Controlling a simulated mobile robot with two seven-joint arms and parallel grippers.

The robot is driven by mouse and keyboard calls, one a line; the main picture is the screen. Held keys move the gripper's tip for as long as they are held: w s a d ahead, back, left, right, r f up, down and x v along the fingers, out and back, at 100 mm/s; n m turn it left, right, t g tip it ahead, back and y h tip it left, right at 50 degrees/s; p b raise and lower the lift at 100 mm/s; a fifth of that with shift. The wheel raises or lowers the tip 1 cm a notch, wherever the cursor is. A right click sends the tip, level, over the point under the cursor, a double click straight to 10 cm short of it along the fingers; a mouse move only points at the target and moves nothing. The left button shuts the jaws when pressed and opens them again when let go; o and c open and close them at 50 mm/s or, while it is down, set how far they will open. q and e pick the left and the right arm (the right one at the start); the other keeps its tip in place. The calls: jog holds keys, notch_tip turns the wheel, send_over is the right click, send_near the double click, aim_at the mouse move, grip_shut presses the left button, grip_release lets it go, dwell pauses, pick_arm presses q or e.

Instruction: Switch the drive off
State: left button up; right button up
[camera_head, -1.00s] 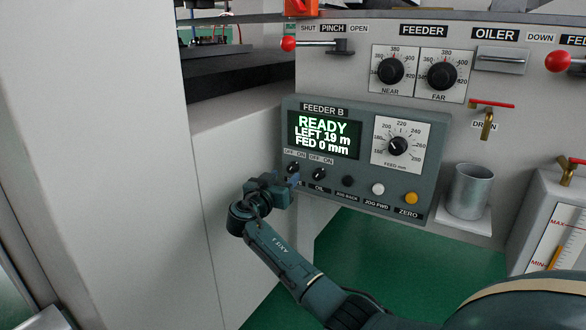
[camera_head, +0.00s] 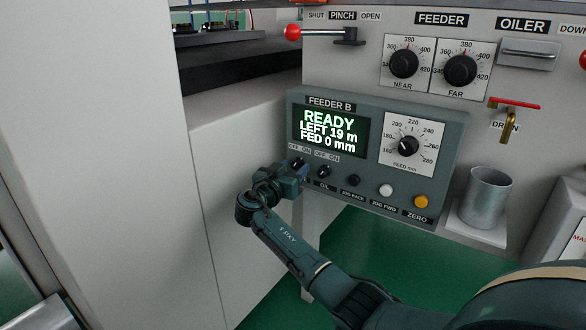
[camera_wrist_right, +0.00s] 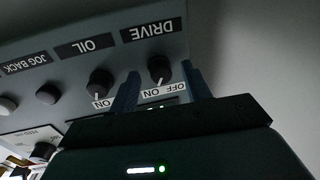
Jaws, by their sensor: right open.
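The grey FEEDER B box (camera_head: 455,140) has a lit screen (camera_head: 330,132) reading READY, LEFT 19 m, FED 0 mm. Its black DRIVE knob (camera_head: 297,163) is at the lower left, partly hidden by my right gripper (camera_head: 292,180) in the head view. In the right wrist view, upside down, the DRIVE knob (camera_wrist_right: 160,68) lies between the two open fingers of my right gripper (camera_wrist_right: 160,76). Its white mark seems to lean toward ON; OFF is on the other side. I cannot tell whether the fingers touch it. My left gripper is not in view.
The OIL knob (camera_head: 324,172) sits close beside DRIVE, next to one finger. JOG BACK (camera_head: 354,180), JOG FWD (camera_head: 386,190) and ZERO (camera_head: 421,201) buttons follow to the right. A metal cup (camera_head: 486,198) stands on a shelf. A pale wall (camera_head: 240,200) is at left.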

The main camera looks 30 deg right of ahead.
jog(key=c, duration=1)
